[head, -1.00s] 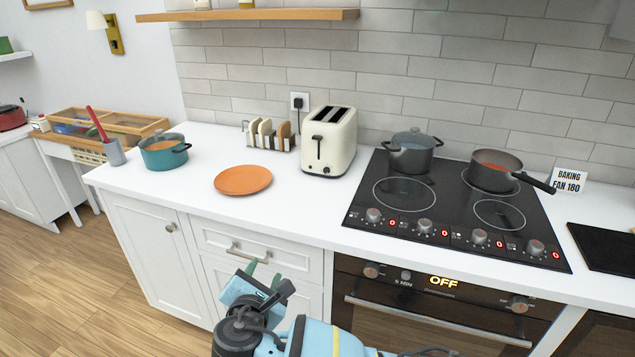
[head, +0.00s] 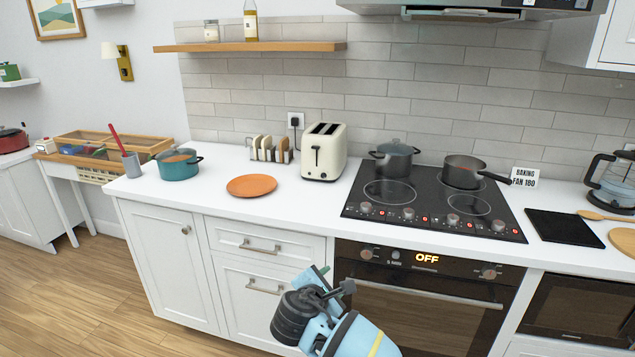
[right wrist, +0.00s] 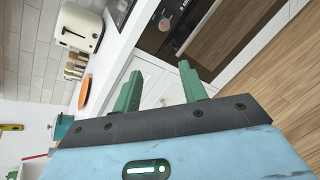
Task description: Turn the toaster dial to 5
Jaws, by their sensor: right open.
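The cream toaster (head: 324,153) stands upright on the white counter against the tiled wall, with two slots on top and a dark lever on its front. Its dial is too small to read in the head view. The toaster also shows in the right wrist view (right wrist: 80,28), turned on its side. My right gripper (right wrist: 158,80) has its two green fingers apart with nothing between them. In the head view my right arm is in front of the drawers, below the counter edge and well away from the toaster. My left gripper is not in view.
A toast rack (head: 268,149) stands left of the toaster, with an orange plate (head: 251,186) in front. The black hob (head: 430,208) with two pots lies to the right. A teal pot (head: 178,166) is further left. The counter directly before the toaster is clear.

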